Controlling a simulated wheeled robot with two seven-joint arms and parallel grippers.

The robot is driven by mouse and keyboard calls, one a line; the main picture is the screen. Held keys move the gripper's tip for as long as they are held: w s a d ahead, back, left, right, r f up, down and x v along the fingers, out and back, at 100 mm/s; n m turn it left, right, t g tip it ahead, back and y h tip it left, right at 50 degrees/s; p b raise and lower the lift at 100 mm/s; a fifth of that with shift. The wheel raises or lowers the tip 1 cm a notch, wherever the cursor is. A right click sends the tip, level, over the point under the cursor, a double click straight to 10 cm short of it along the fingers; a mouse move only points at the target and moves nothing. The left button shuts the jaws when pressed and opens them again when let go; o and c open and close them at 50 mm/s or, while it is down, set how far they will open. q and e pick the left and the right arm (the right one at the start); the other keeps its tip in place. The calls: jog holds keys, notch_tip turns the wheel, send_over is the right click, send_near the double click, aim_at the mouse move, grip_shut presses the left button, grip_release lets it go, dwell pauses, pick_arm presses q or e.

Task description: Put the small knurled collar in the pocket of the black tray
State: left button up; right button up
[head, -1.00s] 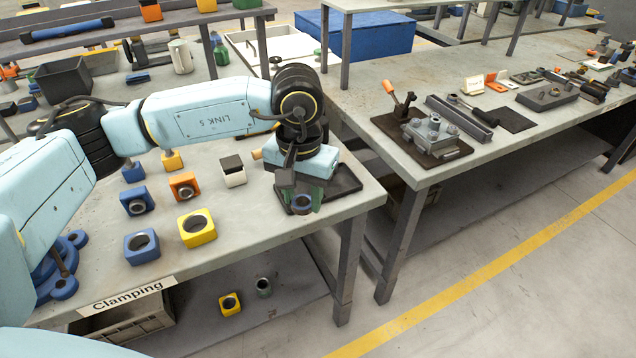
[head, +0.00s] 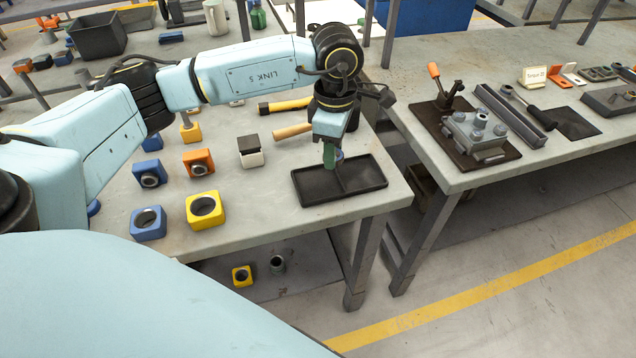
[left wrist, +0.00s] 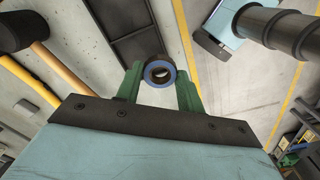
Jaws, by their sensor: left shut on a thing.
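My left gripper (head: 331,154) is shut on a small ring, the collar (head: 339,156), and holds it above the black tray (head: 345,195). In the left wrist view the collar (left wrist: 160,73) sits between the green fingers, with a bluish rim and an open bore; knurling cannot be made out. The black tray has a raised rim and a divider between two recesses. The gripper hangs over its back part, near the divider. Part of the tray (left wrist: 133,22) shows beyond the collar in the left wrist view. My right gripper is not in view.
A yellow-handled tool (head: 284,105) and a wooden handle (head: 292,131) lie behind the tray. A black-and-white block (head: 252,152) and yellow, orange and blue ringed blocks stand to the left. The table's front edge is close to the tray. A second bench (head: 480,80) stands right.

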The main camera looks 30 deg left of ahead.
pick_arm(q)
jog(key=n, duration=0.1)
jog(key=a+n, duration=0.1)
jog(key=n, duration=0.3)
jog(key=shift+w+a+f, duration=0.15)
jog(key=shift+w+f, duration=0.2)
jog(key=shift+w, duration=0.05)
jog(key=n, duration=1.4)
send_near(318, 184)
notch_tip(318, 184, down, 6)
jog(key=shift+w+f, duration=0.1)
jog(key=shift+f, duration=0.1)
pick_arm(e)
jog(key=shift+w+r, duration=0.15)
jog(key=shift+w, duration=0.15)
